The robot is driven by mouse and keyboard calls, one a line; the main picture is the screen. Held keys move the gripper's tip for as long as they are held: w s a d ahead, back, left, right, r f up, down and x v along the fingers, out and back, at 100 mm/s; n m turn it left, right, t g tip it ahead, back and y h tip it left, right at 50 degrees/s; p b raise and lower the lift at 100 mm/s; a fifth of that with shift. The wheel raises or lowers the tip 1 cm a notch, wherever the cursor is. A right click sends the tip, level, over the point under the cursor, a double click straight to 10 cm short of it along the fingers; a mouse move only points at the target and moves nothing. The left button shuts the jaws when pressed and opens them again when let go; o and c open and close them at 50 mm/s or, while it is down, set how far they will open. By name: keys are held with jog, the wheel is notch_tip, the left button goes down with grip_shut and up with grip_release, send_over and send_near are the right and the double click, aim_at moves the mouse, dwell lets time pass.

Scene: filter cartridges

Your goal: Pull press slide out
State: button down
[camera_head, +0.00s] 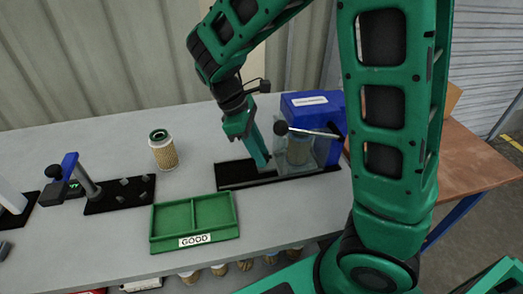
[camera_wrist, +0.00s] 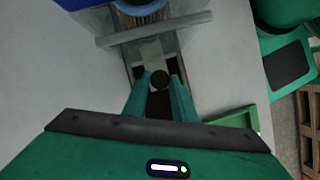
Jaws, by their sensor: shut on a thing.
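The press (camera_head: 316,104) is blue with a clear guard and a lever, and stands at the back right of the bench. Its dark slide base (camera_head: 236,177) reaches out to the left, under my gripper. My gripper (camera_head: 265,163) points down at the front of the press. In the wrist view its green fingers are shut on a round dark knob (camera_wrist: 160,79) of the slide. A cartridge (camera_head: 298,150) shows behind the clear guard. How far the slide sits inside the press is hard to tell.
A green tray (camera_head: 194,243) marked GOOD lies in front of the press. A tan cartridge with a green top (camera_head: 162,150) stands behind it. A dark fixture with a post (camera_head: 119,192) is at the left. Bare bench lies between them.

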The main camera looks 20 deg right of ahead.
jog(key=w+a, duration=0.1)
jog(key=a, duration=0.3)
jog(key=w+a, duration=0.1)
jog(key=a, duration=0.7)
jog(key=shift+w+r, duration=0.15)
jog(key=shift+w, duration=0.25)
jog(key=c, duration=1.5)
grip_release()
jog(key=shift+o, duration=0.2)
jog(key=shift+s, duration=0.1)
jog(key=v, duration=1)
jog(key=shift+r, duration=0.3)
jog(key=shift+a, duration=0.1)
